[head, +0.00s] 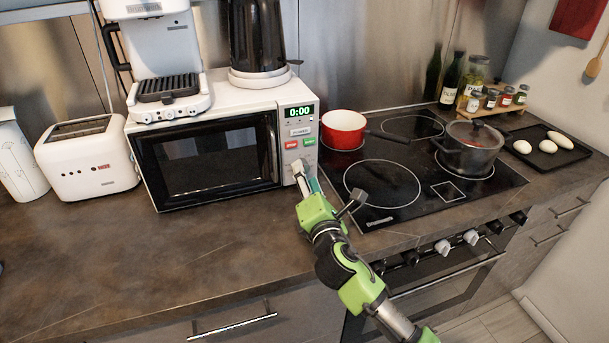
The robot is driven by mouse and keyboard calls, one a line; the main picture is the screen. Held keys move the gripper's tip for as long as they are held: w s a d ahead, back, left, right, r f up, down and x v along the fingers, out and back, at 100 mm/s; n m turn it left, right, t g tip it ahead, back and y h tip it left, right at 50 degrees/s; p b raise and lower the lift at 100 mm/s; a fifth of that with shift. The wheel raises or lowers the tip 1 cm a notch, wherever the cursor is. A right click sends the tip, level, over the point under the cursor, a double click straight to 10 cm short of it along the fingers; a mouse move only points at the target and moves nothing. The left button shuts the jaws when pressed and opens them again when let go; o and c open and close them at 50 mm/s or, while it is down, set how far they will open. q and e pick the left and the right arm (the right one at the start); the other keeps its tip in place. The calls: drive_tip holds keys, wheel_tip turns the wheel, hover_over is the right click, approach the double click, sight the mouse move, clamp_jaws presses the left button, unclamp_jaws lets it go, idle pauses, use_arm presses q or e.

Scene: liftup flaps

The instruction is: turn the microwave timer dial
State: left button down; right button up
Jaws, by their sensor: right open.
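The white microwave (208,116) stands on the counter with its door shut, and its display (299,112) reads 0:00. Its control panel is on the right side of the front, with a red and a green button. The timer dial (297,167) is low on that panel and is partly hidden by my right gripper, so its setting cannot be told. My right gripper (328,180) is open, with one finger at the dial and the other out to the right over the hob edge. Whether the finger touches the dial cannot be told. My left gripper is not in view.
A coffee machine (160,55) and a dark kettle (257,38) stand on the microwave. A toaster (87,160) is to its left. A red pan (343,130) and a lidded pot (468,148) are on the hob (400,212). The counter in front of the microwave is clear.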

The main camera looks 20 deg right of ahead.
drive_tip(key=shift+w+f, duration=0.1)
drive_tip(key=shift+w, duration=1.15)
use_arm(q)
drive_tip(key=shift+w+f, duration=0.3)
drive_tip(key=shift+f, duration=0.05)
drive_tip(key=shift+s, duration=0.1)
use_arm(e)
drive_tip(key=shift+c, duration=0.7)
drive_tip(key=c, duration=1)
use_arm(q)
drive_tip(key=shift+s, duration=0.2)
use_arm(e)
drive_tip(key=shift+d, duration=0.1)
